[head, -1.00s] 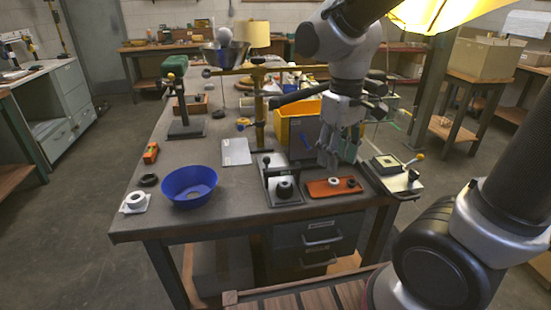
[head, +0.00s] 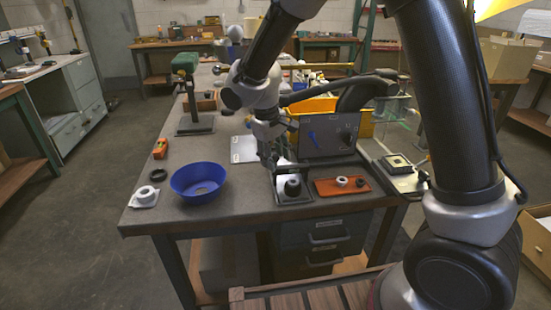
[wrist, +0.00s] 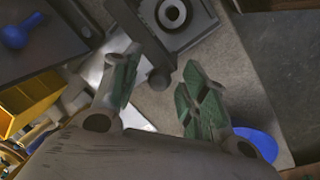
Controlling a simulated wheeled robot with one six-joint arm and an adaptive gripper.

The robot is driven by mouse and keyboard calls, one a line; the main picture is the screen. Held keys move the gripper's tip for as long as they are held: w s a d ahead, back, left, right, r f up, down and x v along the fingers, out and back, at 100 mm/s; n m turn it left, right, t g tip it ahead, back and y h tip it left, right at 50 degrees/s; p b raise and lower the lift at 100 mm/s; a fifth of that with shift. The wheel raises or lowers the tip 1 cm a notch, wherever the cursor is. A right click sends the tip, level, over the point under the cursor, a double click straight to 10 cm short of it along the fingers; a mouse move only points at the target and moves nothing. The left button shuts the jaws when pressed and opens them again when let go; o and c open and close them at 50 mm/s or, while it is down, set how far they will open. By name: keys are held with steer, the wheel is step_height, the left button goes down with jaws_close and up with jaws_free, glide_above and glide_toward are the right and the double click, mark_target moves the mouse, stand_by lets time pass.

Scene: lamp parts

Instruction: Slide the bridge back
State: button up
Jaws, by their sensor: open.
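A dark bar with a rounded end (wrist: 148,45), which appears to be the bridge, crosses beside the ring. My gripper (head: 271,163) is at the back left of the fixture, pointing down. In the wrist view my gripper (wrist: 160,92) is open, with the bar's end between or just above its fingertips. I cannot tell whether a finger touches it.
A blue bowl (head: 197,186) and a white ring on a pad (head: 145,196) stand to the left. An orange tray (head: 340,186) with small rings lies close on the right. A dark panel (head: 328,137) and yellow bin (head: 358,117) stand behind. Table between bowl and fixture is clear.

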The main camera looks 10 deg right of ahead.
steer(key=shift+d+f, duration=0.1)
steer(key=shift+f, duration=0.3)
jaws_close()
steer(key=w, duration=0.4)
steer(key=shift+w, duration=0.1)
steer(key=shift+w+r, duration=0.1)
steer(key=shift+w, duration=0.1)
jaws_free()
step_height(320, 180, up, 12)
steer(key=s+a, duration=0.1)
steer(key=a, duration=0.1)
